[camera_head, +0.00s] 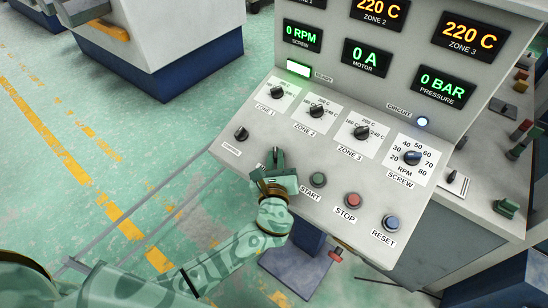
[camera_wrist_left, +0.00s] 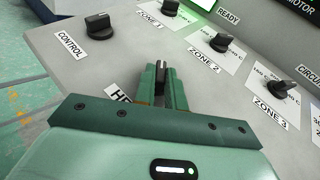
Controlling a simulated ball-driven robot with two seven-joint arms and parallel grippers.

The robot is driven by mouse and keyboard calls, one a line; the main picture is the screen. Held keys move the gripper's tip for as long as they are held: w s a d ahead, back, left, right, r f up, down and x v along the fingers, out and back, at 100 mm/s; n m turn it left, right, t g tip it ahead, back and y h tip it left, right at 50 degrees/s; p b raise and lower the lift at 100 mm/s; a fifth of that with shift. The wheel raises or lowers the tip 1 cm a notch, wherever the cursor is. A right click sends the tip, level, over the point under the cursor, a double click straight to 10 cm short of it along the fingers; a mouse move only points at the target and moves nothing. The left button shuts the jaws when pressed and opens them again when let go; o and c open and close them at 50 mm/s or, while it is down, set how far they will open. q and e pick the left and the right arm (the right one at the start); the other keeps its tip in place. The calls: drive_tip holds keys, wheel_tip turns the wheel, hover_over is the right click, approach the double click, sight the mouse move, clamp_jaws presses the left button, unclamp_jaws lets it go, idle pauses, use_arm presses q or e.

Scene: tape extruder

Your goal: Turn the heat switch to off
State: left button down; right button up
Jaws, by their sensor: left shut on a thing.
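The heat switch is a small black knob, seen between my fingertips in the wrist view (camera_wrist_left: 161,72). It is on the sloped grey panel, below the zone knobs and right of the control knob (camera_head: 241,133). My left gripper (camera_head: 278,160) is shut on the heat switch, and its fingers hide most of it. The gripper also shows in the wrist view (camera_wrist_left: 160,88). The switch's label (camera_wrist_left: 118,95) is mostly covered by my gripper, so its off and on marks cannot be read. My right gripper is not in view.
The green start button (camera_head: 318,180), red stop button (camera_head: 353,200) and blue reset button (camera_head: 391,222) are in a row right of my gripper. Zone knobs (camera_head: 277,92) and the screw speed knob (camera_head: 412,158) are above. Open green floor is at left.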

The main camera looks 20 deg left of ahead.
use_arm(q)
drive_tip(key=shift+d+n+g+y, duration=0.1)
drive_tip(key=shift+n+g+y, duration=0.3)
drive_tip(key=shift+n+y, duration=0.35)
drive_tip(key=shift+r+y, duration=0.15)
drive_tip(key=shift+y, duration=0.1)
drive_tip(key=c, duration=1.5)
unclamp_jaws()
drive_tip(key=shift+o, duration=0.2)
